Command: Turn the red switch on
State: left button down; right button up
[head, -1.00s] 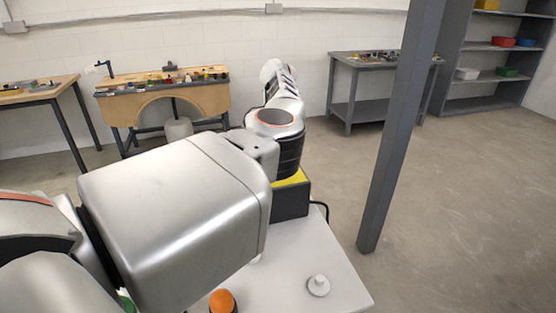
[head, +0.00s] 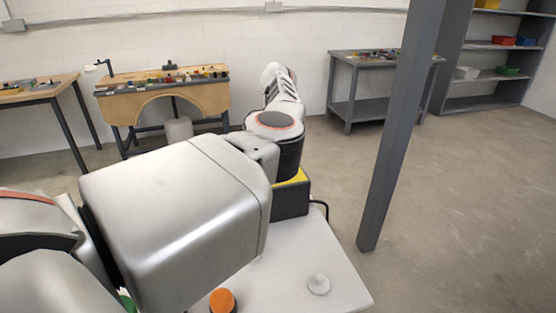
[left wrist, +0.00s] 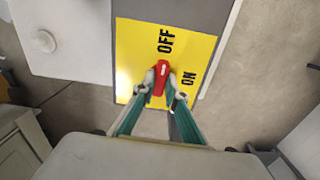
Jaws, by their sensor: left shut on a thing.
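In the left wrist view, a red switch handle (left wrist: 161,78) stands on a yellow plate (left wrist: 135,50) with black OFF and ON lettering. The handle's white-marked end points towards OFF, leaning slightly to the ON side. My left gripper (left wrist: 162,84) is shut on the red switch, one fingertip on each side of it. In the head view, part of the yellow plate shows on a dark box (head: 291,203) behind my arm. The switch and left gripper are hidden there. My right gripper is not in view.
The box stands on a white table (head: 290,260) with an orange knob (head: 222,300) and a white round knob (head: 318,284). A grey post (head: 385,165) rises right of the table. Workbenches (head: 165,100) and shelves stand at the back. The floor at the right is clear.

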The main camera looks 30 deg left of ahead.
pick_arm(q)
jog(key=m, duration=0.2)
jog(key=shift+r+m, duration=0.1)
jog(key=shift+m, duration=0.2)
jog(key=m, duration=0.2)
jog(key=shift+m, duration=0.4)
jog(key=m+p, duration=0.1)
jog(key=m, duration=0.4)
jog(key=shift+p, duration=0.35)
jog(key=m, duration=0.3)
jog(key=shift+m+p, duration=0.3)
jog(key=shift+m, duration=0.1)
jog(key=shift+r+m, duration=0.1)
jog(key=shift+m, duration=1.8)
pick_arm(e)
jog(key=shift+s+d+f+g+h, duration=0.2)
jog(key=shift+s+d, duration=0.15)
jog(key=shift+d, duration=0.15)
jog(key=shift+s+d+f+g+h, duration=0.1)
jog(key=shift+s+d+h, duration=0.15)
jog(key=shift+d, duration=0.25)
pick_arm(q)
jog(key=c, duration=2)
grip_release()
jog(key=shift+c, duration=0.2)
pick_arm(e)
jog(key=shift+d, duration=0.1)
